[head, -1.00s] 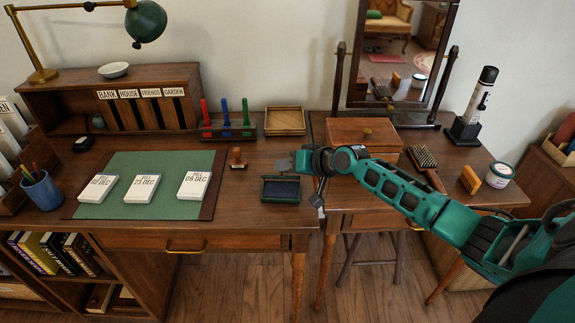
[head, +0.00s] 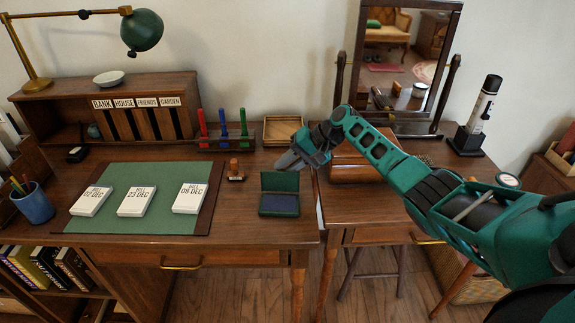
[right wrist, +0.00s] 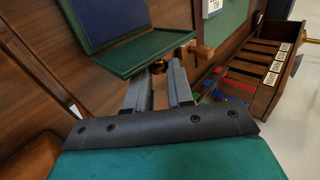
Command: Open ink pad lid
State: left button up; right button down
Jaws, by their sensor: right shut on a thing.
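The ink pad (head: 279,203) lies near the front right of the left desk, its dark blue pad uncovered. Its green lid (head: 280,182) stands raised along the back edge. In the right wrist view the blue pad (right wrist: 105,18) and the lid (right wrist: 148,53) show at the top. My right gripper (head: 287,161) is just behind the lid's top edge, its jaws closed down with a narrow gap. Its fingertips (right wrist: 160,75) are at the lid's edge; the exact contact is hard to see. My left gripper is out of view.
A wooden stamp (head: 235,170) stands close left of the pad. Calendar cards (head: 137,200) lie on a green desk mat (head: 160,174). A wooden tray (head: 283,130) is behind. A wooden box (head: 355,170) stands right, under my arm.

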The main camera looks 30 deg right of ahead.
jog(key=shift+d, duration=0.1)
dwell(0.4)
jog(key=c, duration=1)
grip_release()
jog(key=shift+c, duration=0.2)
jog(key=p+v, duration=0.1)
jog(key=v, duration=1.1)
jog(key=shift+d+r, duration=0.3)
jog(key=shift+s+f, duration=0.1)
jog(key=shift+s, duration=0.05)
